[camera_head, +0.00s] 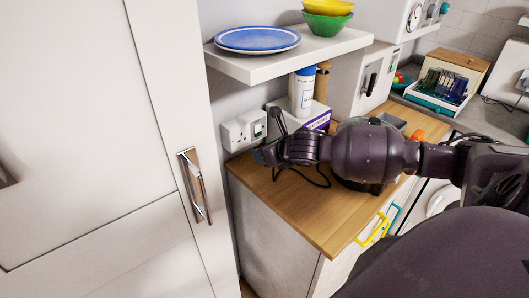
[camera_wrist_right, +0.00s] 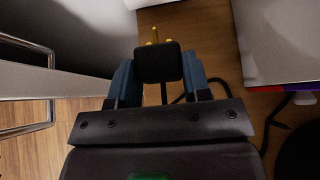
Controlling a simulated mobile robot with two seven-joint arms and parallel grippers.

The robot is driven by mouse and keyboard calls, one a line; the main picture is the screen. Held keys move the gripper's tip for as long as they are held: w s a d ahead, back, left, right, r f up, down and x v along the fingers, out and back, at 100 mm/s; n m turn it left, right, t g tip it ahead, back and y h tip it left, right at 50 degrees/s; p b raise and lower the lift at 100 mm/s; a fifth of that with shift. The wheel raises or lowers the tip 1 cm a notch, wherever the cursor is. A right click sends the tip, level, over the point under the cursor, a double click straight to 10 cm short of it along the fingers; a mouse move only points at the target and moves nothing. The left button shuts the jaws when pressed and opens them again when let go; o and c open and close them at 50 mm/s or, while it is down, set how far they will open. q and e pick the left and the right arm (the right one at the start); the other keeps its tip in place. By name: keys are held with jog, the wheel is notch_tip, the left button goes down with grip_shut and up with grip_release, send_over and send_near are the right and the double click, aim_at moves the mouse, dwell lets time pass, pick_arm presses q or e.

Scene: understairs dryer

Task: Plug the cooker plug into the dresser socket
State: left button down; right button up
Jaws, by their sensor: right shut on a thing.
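The black cooker plug (camera_wrist_right: 158,65) sits between the blue fingers of my right gripper (camera_wrist_right: 158,80) in the right wrist view. Its brass pins point away from the gripper, bare and apart from any socket. In the head view my right gripper (camera_head: 262,156) is low in front of the wall, just below the white socket (camera_head: 234,134); the plug is mostly hidden there by the gripper. The white socket plate is on the wall above the wooden top, with a dark mark on its right part. A dark cable (camera_wrist_right: 183,97) trails beside the gripper. My left gripper is out of view.
The wooden dresser top (camera_head: 310,215) lies under my right arm. A white shelf (camera_head: 290,62) with a blue plate (camera_head: 257,39) overhangs the socket area. A blue-capped container (camera_head: 302,92) and purple box (camera_head: 318,122) stand close by. A tall cupboard door (camera_head: 90,140) stands left.

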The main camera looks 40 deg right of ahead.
aim_at(260, 145)
jog(key=shift+r, duration=0.1)
jog(key=shift+p, duration=0.3)
jog(key=shift+w, duration=0.25)
jog(key=shift+w+a, duration=0.15)
jog(key=shift+w, duration=1.45)
jog(key=shift+w+a+b, duration=0.1)
jog(key=shift+w+b, duration=0.2)
jog(key=shift+w, duration=0.65)
jog(key=shift+p, duration=0.4)
